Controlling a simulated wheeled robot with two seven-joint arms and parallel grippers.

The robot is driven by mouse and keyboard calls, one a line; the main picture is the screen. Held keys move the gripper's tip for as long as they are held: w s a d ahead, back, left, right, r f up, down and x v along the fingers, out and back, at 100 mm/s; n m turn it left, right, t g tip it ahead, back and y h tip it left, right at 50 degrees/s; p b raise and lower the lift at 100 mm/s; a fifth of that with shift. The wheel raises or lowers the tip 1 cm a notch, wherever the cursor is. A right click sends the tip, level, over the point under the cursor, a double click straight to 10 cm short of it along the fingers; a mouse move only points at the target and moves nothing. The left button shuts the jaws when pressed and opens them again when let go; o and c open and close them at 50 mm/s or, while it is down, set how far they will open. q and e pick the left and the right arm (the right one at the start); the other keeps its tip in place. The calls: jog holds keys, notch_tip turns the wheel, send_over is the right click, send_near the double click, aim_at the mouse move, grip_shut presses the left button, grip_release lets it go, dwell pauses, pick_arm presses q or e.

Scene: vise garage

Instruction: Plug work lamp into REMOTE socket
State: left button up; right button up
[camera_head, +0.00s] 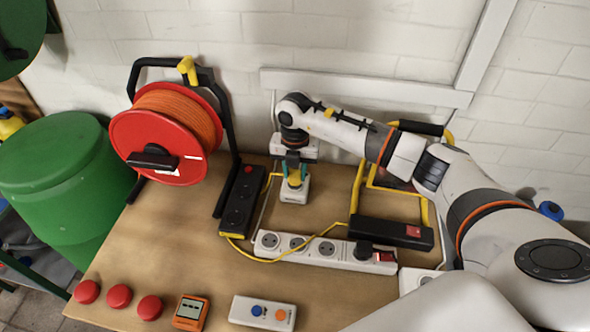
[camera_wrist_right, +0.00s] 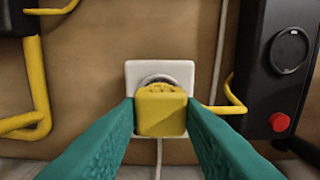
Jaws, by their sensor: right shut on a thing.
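My right gripper (camera_head: 294,172) is shut on a yellow plug (camera_wrist_right: 160,112); its teal fingers press on both sides of it in the right wrist view. The plug is in front of the round opening of a white single socket (camera_wrist_right: 131,80), which also shows on the bench in the head view (camera_head: 292,197). I cannot tell how deep the plug sits. No REMOTE label is readable. The yellow-framed work lamp (camera_head: 356,186) stands partly hidden behind my right arm. A yellow cable (camera_head: 268,261) loops across the bench. My left gripper is not in view.
A white power strip (camera_head: 328,251) lies in front, with a black plug in it. A black strip with a red button (camera_head: 238,203) is left of the socket. An orange cable reel (camera_head: 178,118) stands at the back left. A remote (camera_head: 262,313) and red buttons line the front.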

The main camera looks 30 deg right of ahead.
jog(key=shift+f+b, duration=0.45)
jog(key=shift+f, duration=0.2)
jog(key=o, duration=1)
jog(key=shift+r, duration=0.1)
notch_tip(320, 180, up, 12)
jog(key=b, duration=0.2)
